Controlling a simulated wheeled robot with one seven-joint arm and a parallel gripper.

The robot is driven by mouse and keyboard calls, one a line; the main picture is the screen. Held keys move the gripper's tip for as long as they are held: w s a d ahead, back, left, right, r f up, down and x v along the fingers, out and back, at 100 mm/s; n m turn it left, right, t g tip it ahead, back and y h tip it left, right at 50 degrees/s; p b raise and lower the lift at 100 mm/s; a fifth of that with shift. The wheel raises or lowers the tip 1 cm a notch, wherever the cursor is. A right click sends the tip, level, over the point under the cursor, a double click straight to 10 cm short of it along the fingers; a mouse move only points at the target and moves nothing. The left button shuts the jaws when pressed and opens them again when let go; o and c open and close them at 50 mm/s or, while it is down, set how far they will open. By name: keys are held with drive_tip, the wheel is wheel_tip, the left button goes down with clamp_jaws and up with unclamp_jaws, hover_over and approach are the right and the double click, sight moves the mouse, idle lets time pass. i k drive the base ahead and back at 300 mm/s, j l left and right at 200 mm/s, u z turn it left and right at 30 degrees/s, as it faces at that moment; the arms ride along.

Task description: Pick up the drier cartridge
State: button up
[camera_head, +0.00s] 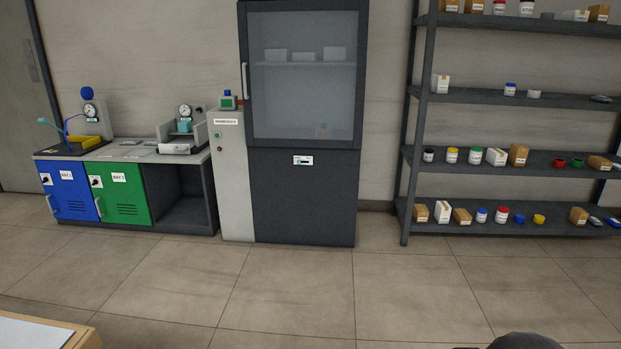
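I cannot tell for certain which object is the drier cartridge; no label is readable at this distance. A small teal cylinder (184,127) stands in a grey holder under a gauge on the bench at left. Small jars, such as a blue-lidded one (481,215), and cartons stand on the shelf rack at right. My gripper is not in view; a dark rounded shape at the bottom right edge may be part of my arm.
The bench has a blue door (72,203) and a green door (122,205), with an open bay beside them. The cabinet's glass door is closed. The shelf rack (500,102) stands at right. A wooden-edged table (80,338) is at bottom left. The tiled floor between is clear.

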sight(228, 102)
drive_tip(key=i+u, duration=0.25)
drive_tip(key=i, duration=0.3)
drive_tip(key=i+u, duration=0.25)
drive_tip(key=i, duration=0.3)
drive_tip(key=i+l+u, duration=0.25)
drive_tip(key=i, duration=0.25)
drive_tip(key=j, duration=0.05)
